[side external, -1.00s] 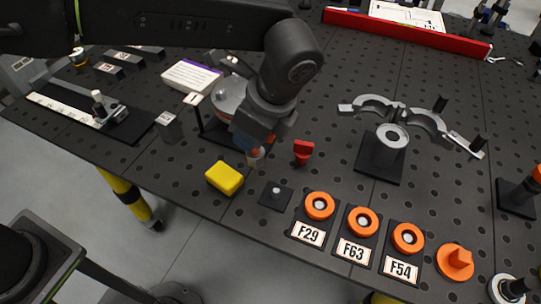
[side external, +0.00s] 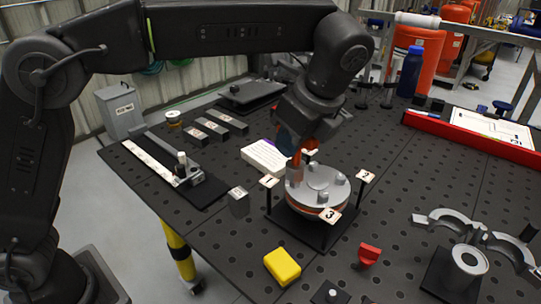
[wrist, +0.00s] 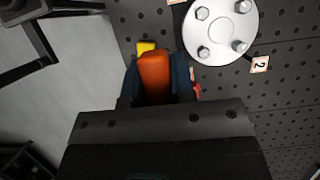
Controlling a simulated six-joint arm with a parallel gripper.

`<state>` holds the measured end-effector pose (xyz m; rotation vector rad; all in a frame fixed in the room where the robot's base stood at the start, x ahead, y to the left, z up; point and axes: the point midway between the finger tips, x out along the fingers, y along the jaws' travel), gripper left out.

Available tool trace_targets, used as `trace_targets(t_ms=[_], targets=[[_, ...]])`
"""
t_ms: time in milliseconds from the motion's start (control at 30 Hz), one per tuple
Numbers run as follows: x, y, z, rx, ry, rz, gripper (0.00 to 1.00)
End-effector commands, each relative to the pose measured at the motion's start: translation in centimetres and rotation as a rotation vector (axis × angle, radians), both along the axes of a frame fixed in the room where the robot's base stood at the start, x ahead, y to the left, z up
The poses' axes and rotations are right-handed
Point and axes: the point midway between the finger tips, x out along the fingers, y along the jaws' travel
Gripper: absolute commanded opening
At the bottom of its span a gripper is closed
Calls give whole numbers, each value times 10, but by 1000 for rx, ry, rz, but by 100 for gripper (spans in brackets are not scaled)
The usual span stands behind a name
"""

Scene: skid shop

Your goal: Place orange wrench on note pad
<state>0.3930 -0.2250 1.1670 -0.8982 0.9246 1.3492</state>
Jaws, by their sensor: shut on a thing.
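My gripper (side external: 292,148) is shut on an orange piece, the orange wrench (wrist: 154,78), which shows between the dark fingers in the wrist view. In the side view only a small orange part shows at the fingers, and the rest is hidden. A white pad with print and a purple edge (side external: 265,158), which looks like the note pad, lies flat on the dark table. It is close to the left of my gripper in the side view, and the wrench appears raised above the table. I cannot make out the pad in the wrist view.
A round metal flange on a stand (side external: 318,186), with numbered tags, stands just in front of my gripper. A yellow block (side external: 282,267), a red piece (side external: 369,255) and a grey clamp (side external: 468,262) are nearer the front. A clipboard (side external: 490,127) lies at the right.

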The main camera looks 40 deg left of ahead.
Motion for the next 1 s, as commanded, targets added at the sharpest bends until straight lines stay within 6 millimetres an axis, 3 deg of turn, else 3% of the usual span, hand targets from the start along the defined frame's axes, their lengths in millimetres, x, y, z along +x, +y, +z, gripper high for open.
trace_targets(t_ms=[267,367,533,733,1000], targets=[[47,69,-1,-1,-4,-74,0],[67,109,-2,0,-5,-118,0],[95,193,-2,-1,-5,-207,0],[107,273,0,-1,-6,-296,0],[108,331,2,-1,-5,-361,0]])
